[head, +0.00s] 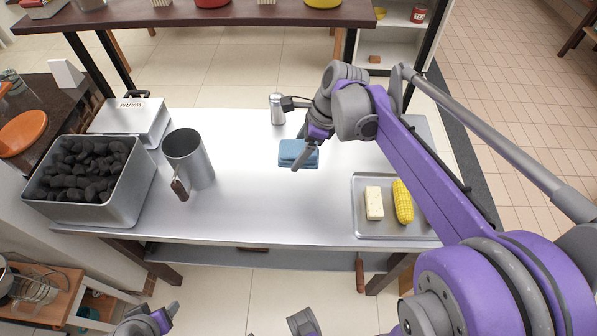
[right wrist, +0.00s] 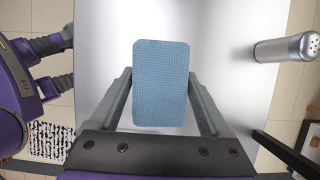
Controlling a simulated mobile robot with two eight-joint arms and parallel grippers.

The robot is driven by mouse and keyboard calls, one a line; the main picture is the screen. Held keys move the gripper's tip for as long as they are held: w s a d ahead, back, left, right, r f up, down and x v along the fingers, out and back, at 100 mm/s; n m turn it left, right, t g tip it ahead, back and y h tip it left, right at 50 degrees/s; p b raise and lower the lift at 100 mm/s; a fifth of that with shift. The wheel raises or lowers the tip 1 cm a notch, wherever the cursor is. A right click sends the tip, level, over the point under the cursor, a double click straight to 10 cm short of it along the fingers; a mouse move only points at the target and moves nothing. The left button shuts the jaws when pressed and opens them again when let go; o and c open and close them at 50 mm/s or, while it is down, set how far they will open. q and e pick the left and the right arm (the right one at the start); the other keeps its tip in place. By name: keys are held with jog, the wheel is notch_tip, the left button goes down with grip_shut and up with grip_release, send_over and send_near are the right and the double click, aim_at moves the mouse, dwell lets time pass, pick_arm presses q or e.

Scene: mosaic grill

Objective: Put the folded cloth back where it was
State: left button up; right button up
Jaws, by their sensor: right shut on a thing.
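The folded blue cloth (head: 292,151) is at the middle of the steel table (head: 250,205) in the head view. My right gripper (head: 305,158) is over it from above and shut on it. In the right wrist view the cloth (right wrist: 160,85) lies flat between the two fingers, one along each long side, and sticks out past their tips. I cannot tell whether the cloth touches the table or is just above it.
A metal shaker (head: 277,109) stands behind the cloth. At left are a metal pitcher (head: 189,160), a charcoal bin (head: 130,190) and a metal box labelled WARM (head: 155,118). At right a tray (head: 365,229) holds corn (head: 402,201) and a pale block (head: 374,203). The table front is clear.

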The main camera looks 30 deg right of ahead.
aim_at(293, 181)
notch_tip(293, 181, down, 10)
jog(key=shift+a+r+b, duration=0.1)
jog(key=shift+r+b, duration=0.05)
jog(key=shift+b, duration=0.5)
